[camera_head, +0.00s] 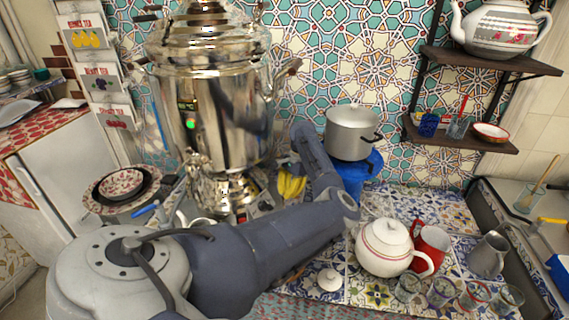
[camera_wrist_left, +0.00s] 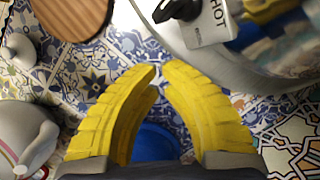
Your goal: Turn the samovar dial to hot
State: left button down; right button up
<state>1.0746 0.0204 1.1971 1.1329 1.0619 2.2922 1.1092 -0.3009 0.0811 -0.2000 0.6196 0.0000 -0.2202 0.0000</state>
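The polished metal samovar (camera_head: 215,110) stands at centre left of the head view, with a small green light on its front. In the left wrist view its curved metal side (camera_wrist_left: 250,65) fills the top right. A black dial knob (camera_wrist_left: 180,10) sits at the top edge beside a white label (camera_wrist_left: 212,22) reading HOT. My left gripper's yellow fingers (camera_head: 290,186) are just right of the samovar's base. In the wrist view the fingertips (camera_wrist_left: 159,70) nearly meet, with nothing held, below and apart from the knob. My right gripper is not in view.
A grey pot (camera_head: 350,132) on a blue base (camera_head: 355,172) stands right of the gripper. A white teapot (camera_head: 385,247), red mug (camera_head: 432,245) and several glasses crowd the right of the tiled counter. A patterned bowl (camera_head: 121,184) is left of the samovar.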

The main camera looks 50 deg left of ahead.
pick_arm(q)
jog(key=v, duration=0.5)
jog(key=shift+s+r, duration=0.1)
jog(key=shift+r, duration=0.05)
jog(key=c, duration=1.8)
grip_release()
jog(key=shift+r, duration=0.2)
jog(key=o, duration=0.4)
jog(key=shift+s+a+r, duration=0.15)
jog(key=shift+a+r, duration=0.15)
jog(key=shift+r, duration=0.1)
jog(key=shift+c, duration=0.2)
notch_tip(320, 180, up, 3)
jog(key=m+y, duration=0.3)
jog(key=m, duration=0.1)
jog(key=m+y, duration=0.9)
jog(key=y, duration=0.1)
send_near(268, 204)
jog(key=shift+t, duration=0.4)
jog(key=x, duration=1)
jog(key=shift+s+a, duration=0.2)
jog(key=shift+s, duration=0.05)
jog(key=shift+c, duration=0.4)
